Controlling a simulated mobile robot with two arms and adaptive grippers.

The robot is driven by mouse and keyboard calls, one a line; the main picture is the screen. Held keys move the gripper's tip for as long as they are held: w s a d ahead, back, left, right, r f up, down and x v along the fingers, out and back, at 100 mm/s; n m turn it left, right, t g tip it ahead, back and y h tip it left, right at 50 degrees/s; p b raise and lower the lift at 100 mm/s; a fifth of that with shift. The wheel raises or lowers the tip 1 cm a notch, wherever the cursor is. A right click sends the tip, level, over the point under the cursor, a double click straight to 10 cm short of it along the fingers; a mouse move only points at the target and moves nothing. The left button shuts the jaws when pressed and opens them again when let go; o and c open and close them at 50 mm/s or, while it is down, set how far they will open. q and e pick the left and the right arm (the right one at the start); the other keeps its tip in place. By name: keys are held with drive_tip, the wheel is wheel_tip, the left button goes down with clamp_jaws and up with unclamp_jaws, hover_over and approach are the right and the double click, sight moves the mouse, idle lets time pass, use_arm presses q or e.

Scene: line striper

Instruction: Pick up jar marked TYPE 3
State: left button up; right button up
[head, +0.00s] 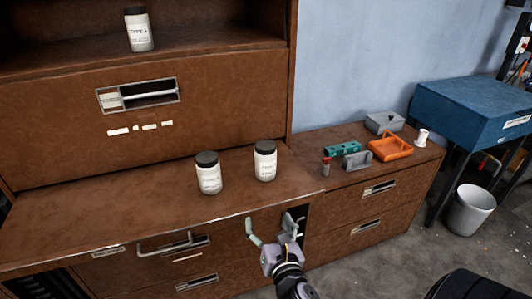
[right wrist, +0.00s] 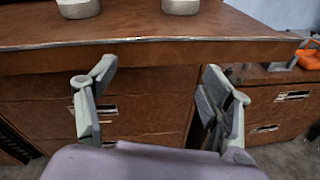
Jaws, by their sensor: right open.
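Three white jars with black lids are in the head view. One jar (head: 140,34) stands on the upper shelf; its label seems to start with TYPE, but I cannot read the number surely. A left jar (head: 209,177) and a right jar (head: 265,163) stand upright on the brown cabinet top; their labels are too small to read. The lower parts of two jars show at the top of the right wrist view (right wrist: 79,8) (right wrist: 181,6). My right gripper (head: 270,230) is open and empty, in front of and below the cabinet top's front edge. My left gripper is not in view.
The brown cabinet top (head: 110,218) has a front edge between my right gripper and the jars. A lower cabinet at right holds an orange tray (head: 390,148), a teal block (head: 342,150) and a grey box (head: 384,121). A bin (head: 469,210) stands at far right.

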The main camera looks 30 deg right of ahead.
drive_tip(key=n+t+h, duration=0.1)
drive_tip(key=n, duration=0.1)
approach(266, 166)
drive_tip(key=shift+h, duration=0.3)
drive_tip(key=p+x, duration=0.3)
drive_tip(key=x, duration=0.4)
drive_tip(key=shift+w+a+f+p, duration=0.1)
drive_tip(key=shift+w+f+p, duration=0.1)
drive_tip(key=shift+w+p, duration=0.1)
drive_tip(key=shift+w, duration=0.45)
drive_tip(key=shift+w+d+r+p, duration=0.1)
drive_tip(key=shift+w+d+p, duration=0.2)
drive_tip(key=shift+d, duration=0.1)
drive_tip(key=p+x, duration=0.1)
drive_tip(key=x, duration=0.2)
drive_tip(key=shift+d+r, duration=0.1)
drive_tip(key=shift+d, duration=0.15)
drive_tip(key=shift+w+d, duration=0.15)
drive_tip(key=shift+w, duration=0.4)
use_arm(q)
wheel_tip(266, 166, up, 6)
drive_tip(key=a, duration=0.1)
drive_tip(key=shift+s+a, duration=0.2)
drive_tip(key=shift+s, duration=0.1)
use_arm(e)
drive_tip(key=shift+c, duration=0.4)
